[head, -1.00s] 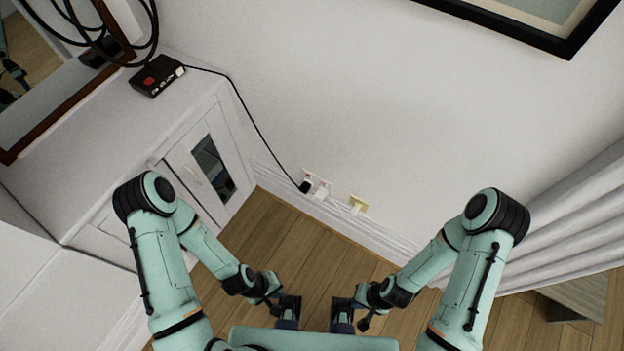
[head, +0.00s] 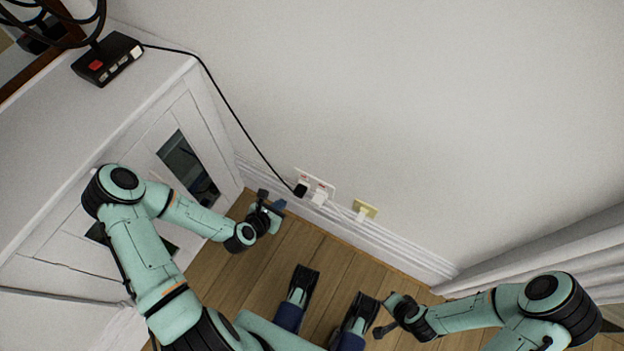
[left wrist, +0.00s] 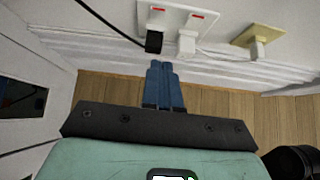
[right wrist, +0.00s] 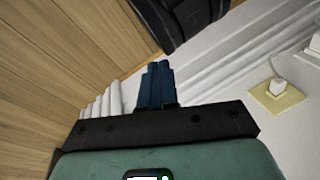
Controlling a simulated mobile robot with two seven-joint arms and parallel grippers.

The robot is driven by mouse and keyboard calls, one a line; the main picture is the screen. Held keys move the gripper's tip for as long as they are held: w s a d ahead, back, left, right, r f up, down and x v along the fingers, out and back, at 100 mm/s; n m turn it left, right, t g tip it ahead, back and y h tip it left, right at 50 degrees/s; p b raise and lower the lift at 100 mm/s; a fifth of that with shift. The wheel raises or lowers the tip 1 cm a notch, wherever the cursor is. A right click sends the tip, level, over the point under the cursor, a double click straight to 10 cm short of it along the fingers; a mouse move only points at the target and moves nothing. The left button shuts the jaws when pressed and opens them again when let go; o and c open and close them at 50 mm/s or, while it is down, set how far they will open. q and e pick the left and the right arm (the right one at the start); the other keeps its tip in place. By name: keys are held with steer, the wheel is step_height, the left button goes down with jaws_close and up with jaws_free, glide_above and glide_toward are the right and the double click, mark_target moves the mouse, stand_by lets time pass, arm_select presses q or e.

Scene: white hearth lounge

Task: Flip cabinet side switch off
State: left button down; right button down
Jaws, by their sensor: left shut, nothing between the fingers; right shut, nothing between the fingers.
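A white double wall socket (head: 316,181) is low on the wall beside the cabinet (head: 205,110). In the left wrist view the socket (left wrist: 185,17) shows two red-marked switches, left (left wrist: 157,9) and right (left wrist: 197,15). A black plug (left wrist: 154,42) is in its left side and a white plug (left wrist: 187,43) in its right. My left gripper (head: 281,203) is shut and empty, its fingertips (left wrist: 162,64) pointing at the socket just below the black plug, apart from the switches. My right gripper (right wrist: 156,66) is shut and empty, away from the socket.
A cream socket plate (head: 365,209) with a white plug is to the right. A black cable (head: 228,105) runs from the black box (head: 107,60) on the cabinet to the black plug. A white curtain (head: 545,250) hangs at the right. Wooden floor (head: 335,260) is open before the wall.

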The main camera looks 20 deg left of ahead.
mark_target(304, 179)
arm_select(q)
steer(key=shift+w+a, duration=0.15)
steer(key=shift+w, duration=0.05)
